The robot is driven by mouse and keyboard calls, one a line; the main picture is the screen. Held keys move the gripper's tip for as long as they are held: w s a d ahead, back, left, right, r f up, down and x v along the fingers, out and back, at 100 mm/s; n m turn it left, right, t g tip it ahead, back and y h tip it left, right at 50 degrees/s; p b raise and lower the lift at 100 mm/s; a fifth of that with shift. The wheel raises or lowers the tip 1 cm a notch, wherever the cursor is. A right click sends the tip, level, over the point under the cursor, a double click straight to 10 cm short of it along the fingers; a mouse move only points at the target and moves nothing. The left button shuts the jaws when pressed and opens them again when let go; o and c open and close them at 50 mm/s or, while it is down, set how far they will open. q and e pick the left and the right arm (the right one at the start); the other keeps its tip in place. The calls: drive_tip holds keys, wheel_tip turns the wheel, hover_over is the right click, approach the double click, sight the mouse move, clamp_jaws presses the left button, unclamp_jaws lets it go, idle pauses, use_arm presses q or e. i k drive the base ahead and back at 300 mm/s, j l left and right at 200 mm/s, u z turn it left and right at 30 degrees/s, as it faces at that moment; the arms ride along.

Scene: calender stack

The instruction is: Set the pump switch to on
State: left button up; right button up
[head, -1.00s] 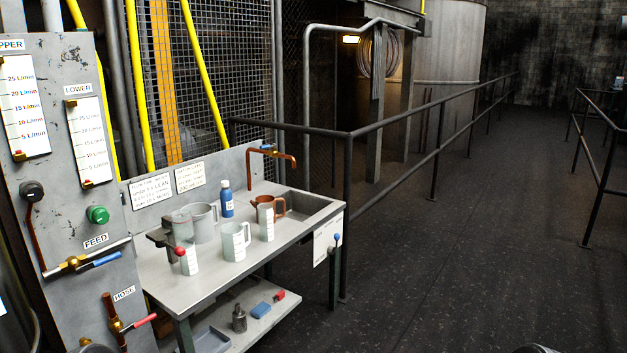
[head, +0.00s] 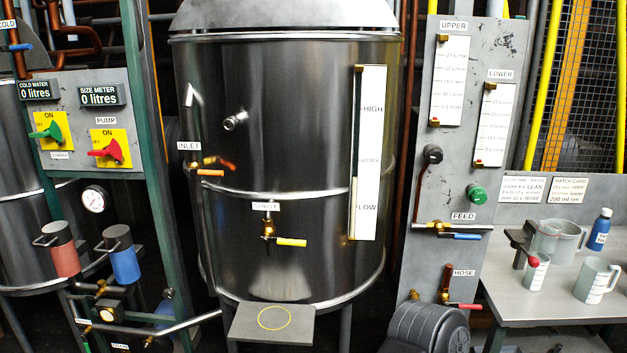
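The pump switch (head: 110,150) is a red rotary handle on a yellow plate (head: 124,138), at the left of the head view. A PUMP label is above it, and ON is printed at the top of the plate. Its red handle lies roughly sideways, with its narrow end towards the left, not up at ON. A similar green switch (head: 46,131) on another yellow plate is to its left. Neither of my grippers is in view, and nothing touches the switch.
The switch panel hangs on a green frame (head: 160,150) left of a large steel tank (head: 290,120). Below are a red canister (head: 62,255) and a blue canister (head: 124,262). A small shelf (head: 245,330) juts out under the tank. A bench (head: 545,300) with jugs stands right.

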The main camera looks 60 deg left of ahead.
sight(115, 149)
drive_tip(key=u, duration=3.05)
drive_tip(key=i+j, duration=0.35)
drive_tip(key=i, duration=0.2)
drive_tip(key=i+j+z, duration=0.1)
drive_tip(key=i+j, duration=0.2)
drive_tip(key=i, duration=0.2)
drive_tip(key=z, duration=1.15)
